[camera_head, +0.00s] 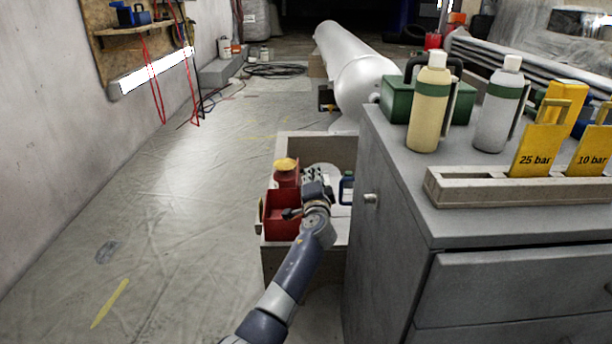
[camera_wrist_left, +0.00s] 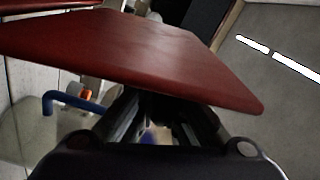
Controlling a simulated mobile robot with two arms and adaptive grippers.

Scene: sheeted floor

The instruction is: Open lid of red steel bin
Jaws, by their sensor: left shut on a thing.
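The red steel bin (camera_head: 280,228) stands on a low pale bench to the left of the grey cabinet in the head view. In the left wrist view its red lid (camera_wrist_left: 140,48) is a broad flat plate, tilted, filling the upper middle. My left gripper (camera_head: 291,213) is at the bin's upper right side in the head view. In the wrist view its dark fingers (camera_wrist_left: 158,122) are shut at the plate's near edge, and the plate hides their tips. The head view is too small to show how far the lid is raised. My right gripper is not in view.
A red container with a yellow top (camera_head: 286,164) stands behind the bin. A dark blue bottle (camera_head: 346,188) is right of my gripper. The grey cabinet (camera_head: 390,240) closes off the right side, with bottles on top. The sheeted floor (camera_head: 170,210) is mostly free at left.

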